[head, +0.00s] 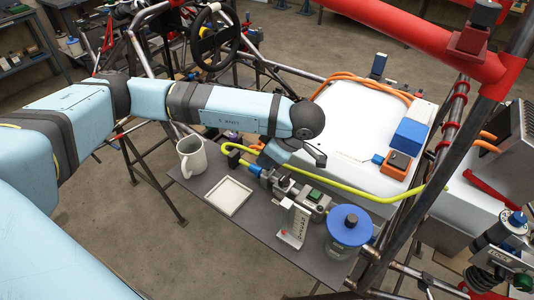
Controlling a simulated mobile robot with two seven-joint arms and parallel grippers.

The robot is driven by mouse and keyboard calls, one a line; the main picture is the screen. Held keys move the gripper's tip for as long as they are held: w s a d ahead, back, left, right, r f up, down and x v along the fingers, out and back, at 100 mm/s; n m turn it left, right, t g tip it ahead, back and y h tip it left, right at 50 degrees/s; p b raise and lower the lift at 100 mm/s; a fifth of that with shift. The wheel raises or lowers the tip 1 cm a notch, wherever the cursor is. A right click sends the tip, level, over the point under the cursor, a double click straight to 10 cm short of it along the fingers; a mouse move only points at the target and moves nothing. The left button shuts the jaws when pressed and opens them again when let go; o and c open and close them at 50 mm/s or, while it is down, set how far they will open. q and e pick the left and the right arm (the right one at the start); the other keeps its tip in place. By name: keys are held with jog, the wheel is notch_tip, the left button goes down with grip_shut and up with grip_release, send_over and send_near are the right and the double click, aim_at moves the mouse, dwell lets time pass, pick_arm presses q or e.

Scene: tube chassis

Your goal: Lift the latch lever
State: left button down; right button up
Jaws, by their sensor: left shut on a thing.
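My left arm comes in from the left and reaches over the grey shelf. My left gripper (266,164) points down at the row of fittings behind the white tray. It is shut on a small part there, seemingly the latch lever, which the gripper and wrist mostly hide. I cannot tell the lever's angle. A blue and dark metal fitting (256,171) sits right by the fingertips. A grey valve block with a green top (314,196) stands just to the right. My right gripper is not in view.
A grey mug (191,156) and a square white tray (229,196) stand left on the shelf (215,235). A yellow-green hose (345,191) passes close behind the fittings.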

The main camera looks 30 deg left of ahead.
pick_arm(q)
jog(key=shift+s+f, duration=0.15)
jog(key=shift+s, duration=0.05)
jog(key=c, duration=1.2)
grip_release()
jog(key=shift+d+r, duration=0.1)
jog(key=shift+r, duration=0.1)
jog(key=shift+w+d+r, duration=0.1)
jog(key=shift+r, duration=0.15)
jog(key=v, duration=1.3)
jog(key=shift+d+p, duration=0.1)
jog(key=shift+p, duration=0.3)
